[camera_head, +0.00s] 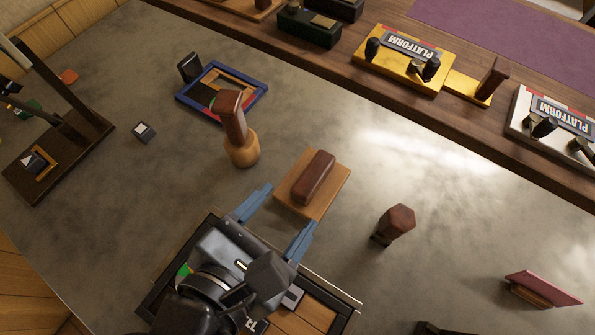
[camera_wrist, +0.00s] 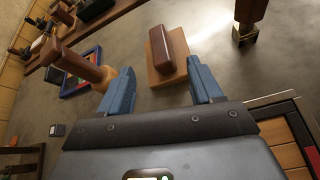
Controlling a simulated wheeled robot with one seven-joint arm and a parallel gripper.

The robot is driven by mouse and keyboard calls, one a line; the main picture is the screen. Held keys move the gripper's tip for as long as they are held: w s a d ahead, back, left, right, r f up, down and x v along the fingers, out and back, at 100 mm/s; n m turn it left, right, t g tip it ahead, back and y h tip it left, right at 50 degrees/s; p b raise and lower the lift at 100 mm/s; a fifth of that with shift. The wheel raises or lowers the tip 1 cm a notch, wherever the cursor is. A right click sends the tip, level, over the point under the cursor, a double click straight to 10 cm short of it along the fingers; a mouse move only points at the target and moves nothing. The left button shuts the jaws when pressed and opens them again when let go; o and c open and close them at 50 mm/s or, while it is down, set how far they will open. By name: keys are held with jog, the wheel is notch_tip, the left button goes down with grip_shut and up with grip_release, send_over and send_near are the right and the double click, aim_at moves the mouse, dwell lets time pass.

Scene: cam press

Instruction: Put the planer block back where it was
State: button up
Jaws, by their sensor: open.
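A tan wooden block with a long brown grip on top, which looks like the planer block (camera_head: 334,187), lies flat on the grey table in front of my gripper. It also shows in the wrist view (camera_wrist: 158,48), at top centre. My gripper (camera_head: 290,206) is open and empty. Its two blue fingers (camera_wrist: 160,75) point toward the block, one at each side of its near end. I cannot tell whether either finger touches it. The place where the block was before is not marked in these views.
A brown-headed tool with a round tan base (camera_head: 243,151) stands left of the block. A dark brown hexagonal post (camera_head: 398,221) stands right. A blue-framed tray (camera_head: 182,98) lies behind, and a black-framed tray (camera_head: 352,306) is under my arm. Platform fixtures (camera_head: 455,85) line the back ledge.

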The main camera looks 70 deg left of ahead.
jog(key=shift+v, duration=1.85)
